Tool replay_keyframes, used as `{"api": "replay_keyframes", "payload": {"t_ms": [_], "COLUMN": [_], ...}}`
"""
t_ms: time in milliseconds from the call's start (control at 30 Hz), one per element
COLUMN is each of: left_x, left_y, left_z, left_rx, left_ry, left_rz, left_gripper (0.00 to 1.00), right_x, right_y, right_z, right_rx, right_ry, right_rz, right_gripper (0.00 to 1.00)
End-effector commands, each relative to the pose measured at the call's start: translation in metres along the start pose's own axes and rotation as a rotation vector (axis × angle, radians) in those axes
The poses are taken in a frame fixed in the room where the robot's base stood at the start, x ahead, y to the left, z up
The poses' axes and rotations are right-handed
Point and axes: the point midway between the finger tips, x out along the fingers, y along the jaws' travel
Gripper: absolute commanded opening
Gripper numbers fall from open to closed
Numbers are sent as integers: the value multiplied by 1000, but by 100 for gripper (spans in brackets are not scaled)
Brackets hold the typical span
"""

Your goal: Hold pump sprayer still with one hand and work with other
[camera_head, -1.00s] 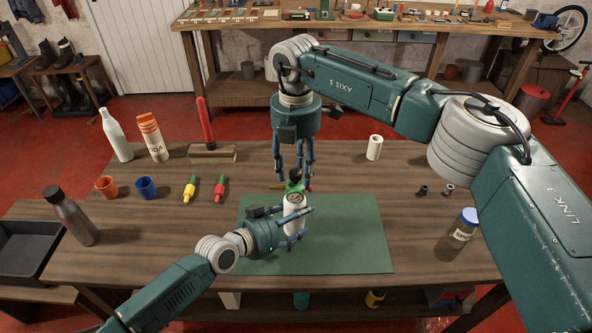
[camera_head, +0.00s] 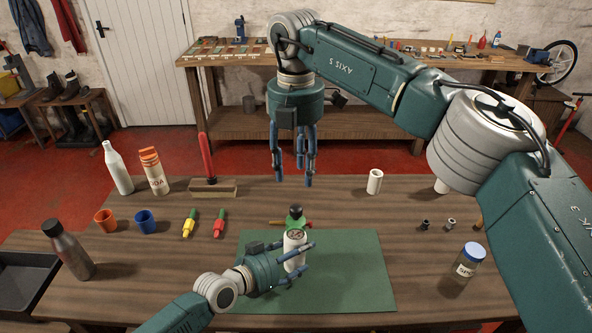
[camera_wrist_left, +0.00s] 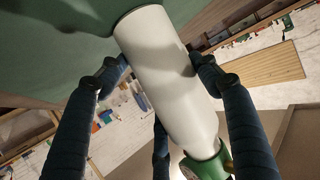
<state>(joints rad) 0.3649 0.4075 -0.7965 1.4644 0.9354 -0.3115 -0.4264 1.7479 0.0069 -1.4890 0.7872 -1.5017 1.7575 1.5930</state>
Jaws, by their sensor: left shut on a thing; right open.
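The pump sprayer (camera_head: 293,247) stands on the green mat (camera_head: 350,270), a white bottle with a green head. In the left wrist view its white body (camera_wrist_left: 165,60) runs between my fingers, and its green head (camera_wrist_left: 208,163) is at the lower edge. My left gripper (camera_head: 297,257) is shut around the sprayer's body from the left. My right gripper (camera_head: 292,180) is open and empty, pointing down above and behind the sprayer's head, clear of it.
To the left stand a grey bottle (camera_head: 70,250), an orange cup (camera_head: 105,220) and a blue cup (camera_head: 146,221). A jar (camera_head: 462,270) stands at the right and a white cylinder (camera_head: 374,182) at the back. A tool with a red end (camera_head: 307,225) lies just behind the sprayer.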

Motion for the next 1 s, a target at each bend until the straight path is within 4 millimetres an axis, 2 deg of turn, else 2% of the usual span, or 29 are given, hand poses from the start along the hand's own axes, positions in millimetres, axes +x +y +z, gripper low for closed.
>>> {"api": "replay_keyframes", "payload": {"t_ms": [167,200,300,667,833,1000], "left_x": [0,0,0,-5,-28,-66], "left_y": [0,0,0,0,0,0], "left_z": [-1,-1,-1,0,1,1], "left_rx": [0,0,0,0,2,2], "left_ry": [2,2,2,0,0,-2], "left_rz": [1,1,1,0,0,1], "left_gripper": [23,71,87,87,87,87], "right_x": [0,0,0,0,0,0], "right_y": [0,0,0,0,0,0], "right_z": [0,0,0,0,0,0], "right_rx": [0,0,0,0,0,0], "right_ry": [0,0,0,0,0,0], "right_rz": [0,0,0,0,0,0], "right_gripper": [43,43,43,43,43,43]}}
